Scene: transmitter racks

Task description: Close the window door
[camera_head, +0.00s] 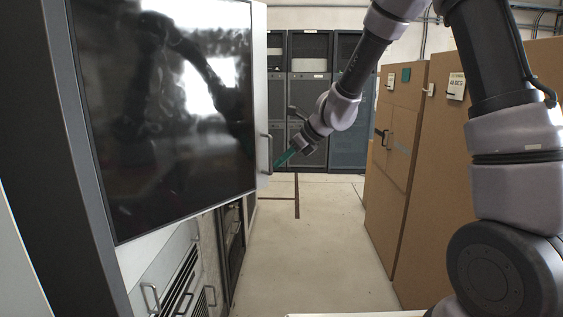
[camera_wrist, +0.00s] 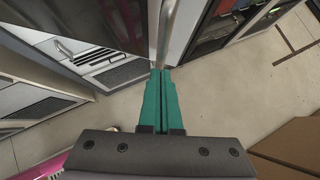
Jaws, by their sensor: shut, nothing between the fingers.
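The window door (camera_head: 165,110) is a large dark glossy pane in a grey frame at the left of the head view. It stands swung out from its rack, over a lower section with drawers. Its vertical bar handle (camera_head: 269,152) is on the right edge. In the wrist view the door (camera_wrist: 105,22) is a dark panel at the top, with the silver handle (camera_wrist: 167,30) beside its edge. My gripper (camera_head: 277,163) has green fingers, shut and empty. The fingertips (camera_wrist: 160,72) are at the handle's lower end; I cannot tell whether they touch it.
Brown cabinets (camera_head: 395,170) with paper labels line the right side. Dark racks (camera_head: 306,90) stand at the back. Lower rack drawers with handles (camera_head: 150,298) are under the door. The pale floor (camera_head: 300,240) between the rows is clear.

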